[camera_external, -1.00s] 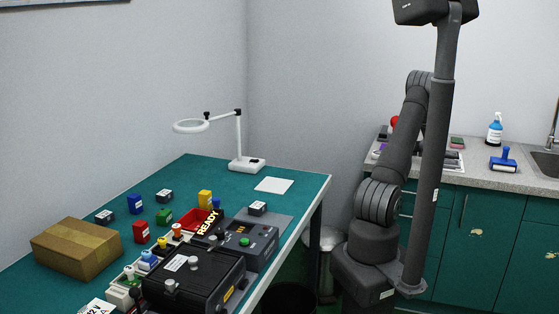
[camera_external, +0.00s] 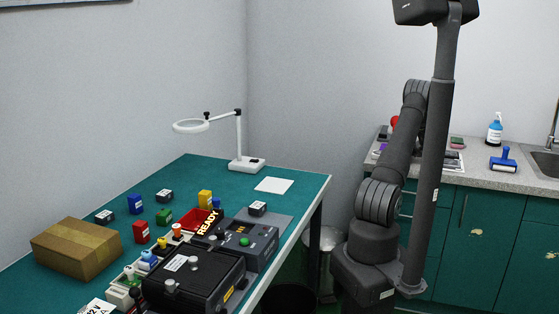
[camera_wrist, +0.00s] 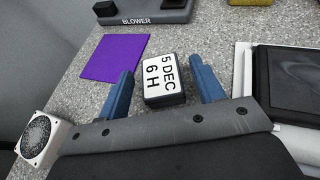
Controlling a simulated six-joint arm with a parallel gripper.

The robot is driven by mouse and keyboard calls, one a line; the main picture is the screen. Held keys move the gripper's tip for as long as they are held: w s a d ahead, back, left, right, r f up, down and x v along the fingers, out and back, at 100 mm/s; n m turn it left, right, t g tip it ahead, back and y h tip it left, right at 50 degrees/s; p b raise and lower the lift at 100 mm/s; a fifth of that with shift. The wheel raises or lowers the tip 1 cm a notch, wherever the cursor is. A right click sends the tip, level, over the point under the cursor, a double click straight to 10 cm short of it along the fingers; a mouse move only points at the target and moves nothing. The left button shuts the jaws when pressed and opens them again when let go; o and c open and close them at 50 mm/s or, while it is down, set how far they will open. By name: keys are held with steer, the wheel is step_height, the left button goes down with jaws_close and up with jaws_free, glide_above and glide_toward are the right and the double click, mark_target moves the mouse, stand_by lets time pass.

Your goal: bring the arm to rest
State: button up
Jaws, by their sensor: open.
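My gripper (camera_wrist: 161,64) shows in the wrist view with its two blue fingers apart. A small dark block (camera_wrist: 164,97) with a white label reading "5 DEC 6 H" appears between the fingers, over the speckled grey counter (camera_wrist: 110,35). A narrow gap shows beside the left finger; at the right finger I cannot tell whether they touch. In the external view my arm (camera_external: 400,150) is bent at the elbow beside its column, and my gripper is hidden behind it, towards the counter (camera_external: 480,176).
In the wrist view a purple square (camera_wrist: 114,57) lies beyond the left finger, a white fan-like box (camera_wrist: 42,138) at left, a "BLOWER" holder (camera_wrist: 145,12) beyond, and a black-topped tray (camera_wrist: 290,85) at right. The green bench (camera_external: 240,195) with devices stands left of my arm.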

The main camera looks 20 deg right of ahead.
step_height(320, 180, up, 4)
steer(key=shift+s+r, duration=0.1)
steer(key=shift+r, duration=0.05)
steer(key=s+d+r, duration=0.2)
steer(key=s+r, duration=0.5)
steer(key=s, duration=0.4)
steer(key=w+a+f+n+y, duration=0.1)
steer(key=w+a+y, duration=0.1)
steer(key=w+a, duration=0.6)
steer(key=w+a+n+t+y, duration=0.15)
steer(key=w+a, duration=0.25)
steer(key=a, duration=0.7)
steer(key=w+a+f+n+g+y, duration=0.1)
steer(key=w+a, duration=0.5)
steer(key=a, duration=0.4)
steer(key=a+f+n+y, duration=0.3)
steer(key=a+n+y, duration=0.1)
steer(key=a, duration=2.6)
steer(key=shift+s+f, duration=0.2)
steer(key=shift+s, duration=0.1)
